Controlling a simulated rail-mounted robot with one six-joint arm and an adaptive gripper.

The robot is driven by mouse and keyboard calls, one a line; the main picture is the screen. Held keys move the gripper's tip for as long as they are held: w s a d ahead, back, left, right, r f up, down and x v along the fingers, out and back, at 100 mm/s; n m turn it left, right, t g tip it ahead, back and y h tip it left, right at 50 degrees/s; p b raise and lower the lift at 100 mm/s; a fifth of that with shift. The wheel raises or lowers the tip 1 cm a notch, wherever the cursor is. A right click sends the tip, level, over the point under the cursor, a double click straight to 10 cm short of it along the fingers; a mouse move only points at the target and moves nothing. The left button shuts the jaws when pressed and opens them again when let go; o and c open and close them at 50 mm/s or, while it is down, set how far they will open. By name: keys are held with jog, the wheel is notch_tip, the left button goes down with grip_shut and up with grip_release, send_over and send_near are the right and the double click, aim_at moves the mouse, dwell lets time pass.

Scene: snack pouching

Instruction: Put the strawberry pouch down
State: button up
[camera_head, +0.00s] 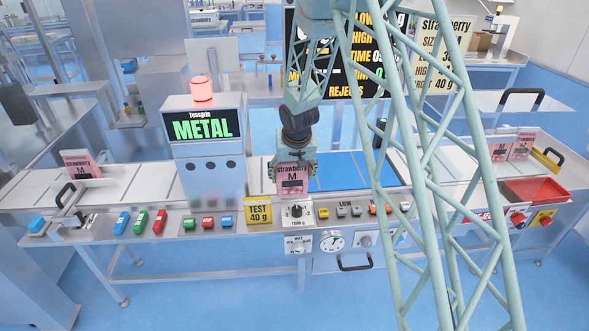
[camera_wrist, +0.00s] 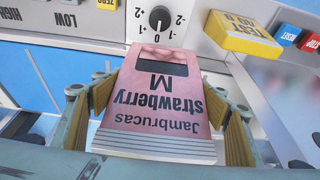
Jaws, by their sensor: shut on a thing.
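Another strawberry pouch (camera_head: 80,164) stands on the left end of the line, and two more pouches (camera_head: 510,147) stand at the right end.
The metal detector (camera_head: 206,150) with a red lamp stands left of my gripper. A yellow "TEST 40 g" block (camera_head: 258,211) and a dial (camera_head: 297,211) sit on the front panel. A red tray (camera_head: 535,190) lies at the right. The blue belt looks bare.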

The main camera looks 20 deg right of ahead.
jog(key=s+a+n+p, duration=0.1)
jog(key=s+p, duration=0.4)
jog(key=s, duration=1)
jog(key=shift+s+a+f+n, duration=0.3)
jog(key=shift+a+f, duration=0.15)
jog(key=shift+d, duration=0.1)
